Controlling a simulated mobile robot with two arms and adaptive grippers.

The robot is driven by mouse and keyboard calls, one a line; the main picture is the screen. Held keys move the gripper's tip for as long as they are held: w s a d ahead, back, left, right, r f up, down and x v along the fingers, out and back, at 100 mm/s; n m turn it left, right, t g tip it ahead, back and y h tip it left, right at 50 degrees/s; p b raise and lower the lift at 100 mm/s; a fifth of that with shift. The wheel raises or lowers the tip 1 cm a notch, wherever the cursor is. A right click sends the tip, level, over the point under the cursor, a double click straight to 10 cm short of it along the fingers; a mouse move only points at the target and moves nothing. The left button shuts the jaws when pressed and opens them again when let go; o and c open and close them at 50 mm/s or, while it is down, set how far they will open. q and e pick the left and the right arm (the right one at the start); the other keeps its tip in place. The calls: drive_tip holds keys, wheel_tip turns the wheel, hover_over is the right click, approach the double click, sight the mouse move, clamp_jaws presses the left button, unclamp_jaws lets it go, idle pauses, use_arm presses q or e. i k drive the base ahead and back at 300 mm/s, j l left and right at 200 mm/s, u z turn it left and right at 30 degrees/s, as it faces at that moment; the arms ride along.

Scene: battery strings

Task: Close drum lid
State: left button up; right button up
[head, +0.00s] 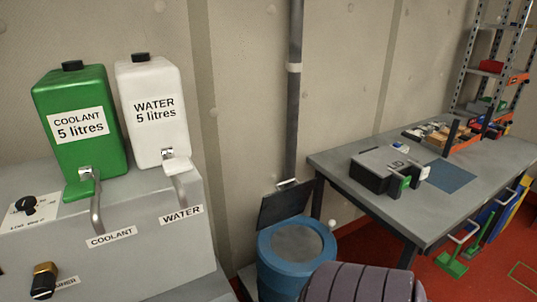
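A blue drum (268,268) stands on the floor against the wall, left of the workbench. Its dark flat lid (284,208) is raised at the back of the rim and leans up toward the wall. A small pale piece (288,184) shows at the lid's top edge. The drum's round top is uncovered and shows a grey surface inside. A dark ribbed shape hides the drum's lower right front. Neither of my grippers is in view.
A dark ribbed rounded shape (363,283) fills the bottom middle. Green (85,149) and white (163,85) containers stand on a grey cabinet (150,262) at left. Red floor lies below the bench.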

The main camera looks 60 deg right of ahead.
sight(280, 206)
drive_tip(key=z, duration=2.2)
drive_tip(key=i+l, duration=0.15)
drive_tip(key=l, duration=0.3)
drive_tip(key=i+l, duration=0.1)
drive_tip(key=l, duration=0.3)
drive_tip(key=i+l, duration=0.15)
drive_tip(key=l, duration=0.3)
drive_tip(key=u, duration=0.05)
